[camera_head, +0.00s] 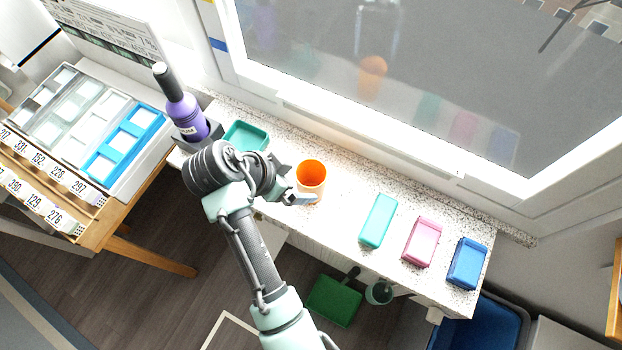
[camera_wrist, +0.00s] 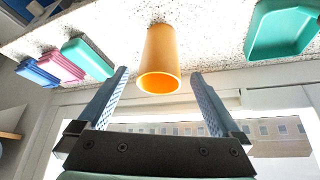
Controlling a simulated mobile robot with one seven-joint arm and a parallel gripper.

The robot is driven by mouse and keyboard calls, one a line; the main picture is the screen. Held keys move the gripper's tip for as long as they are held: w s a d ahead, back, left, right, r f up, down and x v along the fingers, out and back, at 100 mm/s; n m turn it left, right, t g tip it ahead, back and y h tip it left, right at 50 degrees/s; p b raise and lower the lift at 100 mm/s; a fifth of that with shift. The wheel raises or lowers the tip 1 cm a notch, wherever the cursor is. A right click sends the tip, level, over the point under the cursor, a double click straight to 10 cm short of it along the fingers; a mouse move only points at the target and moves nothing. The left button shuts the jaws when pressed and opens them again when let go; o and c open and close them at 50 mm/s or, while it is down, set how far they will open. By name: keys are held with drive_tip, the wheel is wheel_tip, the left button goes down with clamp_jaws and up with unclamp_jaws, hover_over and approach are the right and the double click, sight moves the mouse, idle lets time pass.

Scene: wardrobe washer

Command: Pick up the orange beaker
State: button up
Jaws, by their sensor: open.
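The orange beaker (camera_head: 311,176) stands on the speckled counter under the window, in the middle of the head view. In the wrist view the beaker (camera_wrist: 160,62) shows between and just beyond the two fingers. My gripper (camera_head: 297,186) is beside the beaker at its left in the head view. In the wrist view my gripper (camera_wrist: 160,82) has its fingers spread wide, with a clear gap to the beaker on both sides. Nothing is held. The fingers are partly hidden by my wrist in the head view.
A teal tray (camera_head: 246,137) and a purple bottle (camera_head: 184,112) in a dark holder stand left of the beaker. A teal box (camera_head: 378,221), a pink box (camera_head: 422,242) and a blue box (camera_head: 467,263) lie to the right. The window (camera_head: 430,80) rises behind.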

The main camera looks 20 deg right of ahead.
drive_tip(key=p, duration=0.1)
hover_over(311, 182)
drive_tip(key=s, duration=0.2)
drive_tip(key=f, duration=0.7)
drive_tip(key=shift+s+a, duration=0.2)
drive_tip(key=shift+a, duration=0.15)
drive_tip(key=c, duration=1.2)
drive_tip(key=shift+r, duration=0.1)
drive_tip(key=shift+c, duration=0.2)
